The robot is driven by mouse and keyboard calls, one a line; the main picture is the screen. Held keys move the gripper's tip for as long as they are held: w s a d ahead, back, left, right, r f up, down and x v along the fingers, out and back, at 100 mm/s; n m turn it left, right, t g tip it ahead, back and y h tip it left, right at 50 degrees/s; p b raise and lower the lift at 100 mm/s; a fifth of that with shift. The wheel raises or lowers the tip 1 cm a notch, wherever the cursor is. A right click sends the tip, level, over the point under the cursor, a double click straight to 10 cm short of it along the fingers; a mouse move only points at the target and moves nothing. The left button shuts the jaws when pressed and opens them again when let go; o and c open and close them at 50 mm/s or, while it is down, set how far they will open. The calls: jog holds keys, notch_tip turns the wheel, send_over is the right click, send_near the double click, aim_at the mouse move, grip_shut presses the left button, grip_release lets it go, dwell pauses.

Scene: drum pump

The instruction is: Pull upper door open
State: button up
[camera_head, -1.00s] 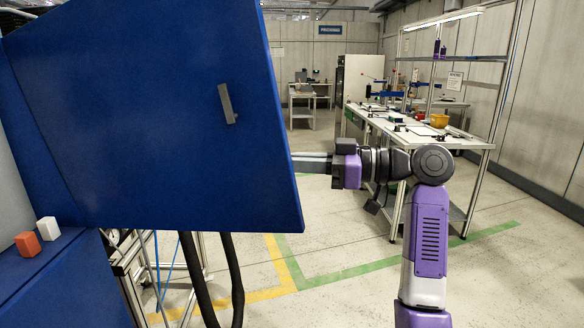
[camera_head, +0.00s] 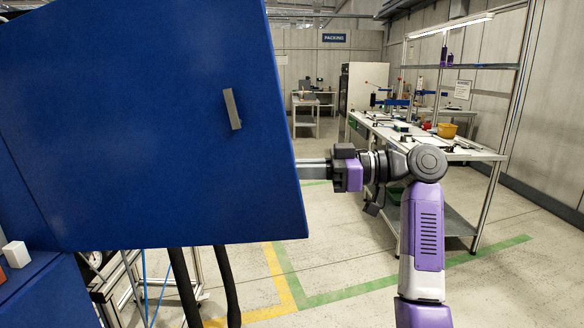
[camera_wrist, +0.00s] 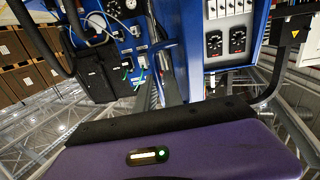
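The upper door (camera_head: 130,130) is a large blue panel filling the left half of the head view, swung out from the cabinet. A grey bar handle (camera_head: 232,108) is on its visible face. My gripper (camera_head: 315,168) reaches in from the right, and its front end passes behind the door's right edge. Its fingertips are hidden there, so I cannot tell whether it touches the door. In the wrist view its purple body (camera_wrist: 180,155) fills the bottom and no fingers show.
A white block (camera_head: 16,254) sits on the blue cabinet ledge at lower left. Dark hoses (camera_head: 228,285) hang below the door. A workbench (camera_head: 440,150) with shelving stands behind my arm at right. Open floor (camera_head: 350,270) lies between. The wrist view shows a blue panel with dials (camera_wrist: 237,41).

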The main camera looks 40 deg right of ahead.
jog(key=o, duration=0.3)
jog(key=shift+w+a+f, duration=0.1)
jog(key=shift+a+f, duration=0.05)
jog(key=v, duration=0.8)
jog(key=shift+b, duration=0.35)
